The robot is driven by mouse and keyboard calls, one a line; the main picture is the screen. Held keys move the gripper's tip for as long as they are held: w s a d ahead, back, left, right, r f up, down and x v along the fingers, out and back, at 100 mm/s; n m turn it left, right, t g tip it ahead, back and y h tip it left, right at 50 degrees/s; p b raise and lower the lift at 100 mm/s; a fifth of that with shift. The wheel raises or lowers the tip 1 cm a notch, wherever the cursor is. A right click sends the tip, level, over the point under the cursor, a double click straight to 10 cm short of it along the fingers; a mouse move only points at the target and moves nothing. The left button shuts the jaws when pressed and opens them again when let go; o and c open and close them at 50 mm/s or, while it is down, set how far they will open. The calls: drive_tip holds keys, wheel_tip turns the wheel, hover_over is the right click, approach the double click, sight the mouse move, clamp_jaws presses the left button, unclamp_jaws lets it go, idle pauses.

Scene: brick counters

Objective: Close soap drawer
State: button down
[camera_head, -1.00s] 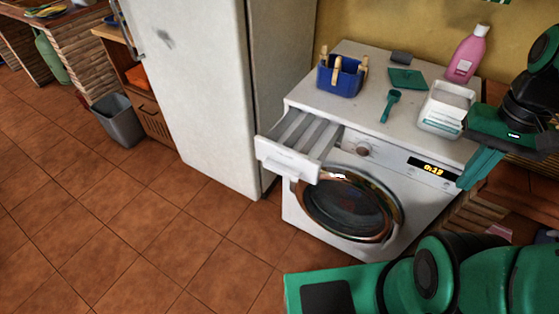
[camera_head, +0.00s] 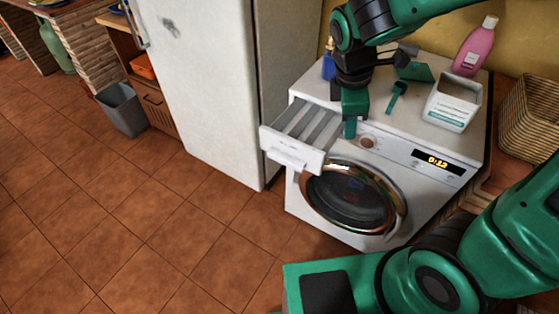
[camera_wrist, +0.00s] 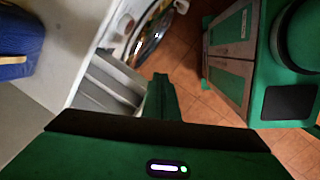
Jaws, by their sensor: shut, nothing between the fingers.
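The white soap drawer (camera_head: 291,150) of the washing machine (camera_head: 411,198) is pulled out at the upper left of its front, its compartments showing empty. My gripper (camera_head: 351,128) points down with its fingers shut and empty, beside the drawer's right side near the machine's front edge. I cannot tell if it touches the drawer. In the wrist view the drawer (camera_wrist: 108,86) lies just left of my green fingers (camera_wrist: 162,98). The round door below is shut.
On the machine's top stand a white box (camera_head: 453,102), a pink bottle (camera_head: 475,47) and a green scoop (camera_head: 396,96).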

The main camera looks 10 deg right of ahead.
drive_tip(key=a+f+n, duration=0.3)
drive_tip(key=a+n, duration=0.4)
drive_tip(key=a, duration=0.3)
drive_tip(key=n+t, duration=0.1)
drive_tip(key=n, duration=0.5)
approach(280, 162)
drive_tip(key=s+a+r, duration=0.2)
drive_tip(key=s+r, duration=0.1)
drive_tip(key=s, duration=0.3)
drive_tip(key=shift+w+d+f, duration=0.6)
drive_tip(key=shift+w+f, duration=0.3)
drive_tip(key=shift+f, duration=0.7)
drive_tip(key=shift+w+d+f, duration=0.65)
drive_tip(key=shift+w+f, duration=0.25)
drive_tip(key=shift+f, duration=0.7)
drive_tip(key=shift+w+d+f, duration=0.6)
drive_tip(key=shift+w+f, duration=0.25)
drive_tip(key=shift+f, duration=0.75)
